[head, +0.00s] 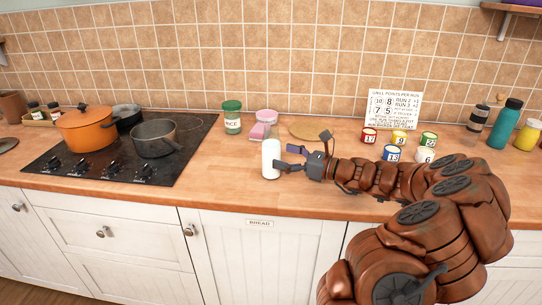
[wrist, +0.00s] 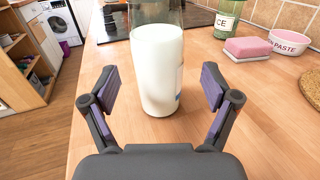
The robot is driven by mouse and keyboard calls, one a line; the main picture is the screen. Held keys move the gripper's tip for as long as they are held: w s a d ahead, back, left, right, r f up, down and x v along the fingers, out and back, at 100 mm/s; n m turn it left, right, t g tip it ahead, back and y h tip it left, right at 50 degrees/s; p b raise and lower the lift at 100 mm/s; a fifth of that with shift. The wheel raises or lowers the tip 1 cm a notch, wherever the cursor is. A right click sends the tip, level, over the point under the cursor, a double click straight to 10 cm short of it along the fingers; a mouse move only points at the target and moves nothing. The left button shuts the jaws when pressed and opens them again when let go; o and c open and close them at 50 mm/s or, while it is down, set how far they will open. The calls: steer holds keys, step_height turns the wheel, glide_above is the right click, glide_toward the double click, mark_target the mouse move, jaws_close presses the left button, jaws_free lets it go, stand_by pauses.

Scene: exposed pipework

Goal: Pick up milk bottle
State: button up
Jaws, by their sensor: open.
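The milk bottle (head: 270,158) stands upright on the wooden counter near its front edge, right of the stove. It is white in its lower part, with clear glass above in the wrist view (wrist: 157,70), where its top is cut off by the frame. My gripper (head: 283,158) reaches in from the right, close to the bottle. In the wrist view my gripper (wrist: 158,88) is open, with one finger on each side of the bottle. Gaps show between the bottle and both fingers. The bottle's base stands just beyond the gripper's palm.
A green-lidded rice jar (head: 232,117), a pink sponge (head: 259,131) and a pink bowl (wrist: 289,41) stand behind the bottle. Several numbered cans (head: 397,138) stand right, behind my arm. The stove (head: 120,158) holds an orange pot (head: 86,130). Bare counter (head: 215,170) lies left of the bottle.

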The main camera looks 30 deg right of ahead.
mark_target(280, 154)
steer(key=shift+x, duration=2.2)
steer(key=shift+a+r, duration=0.1)
steer(key=shift+a, duration=0.05)
jaws_close()
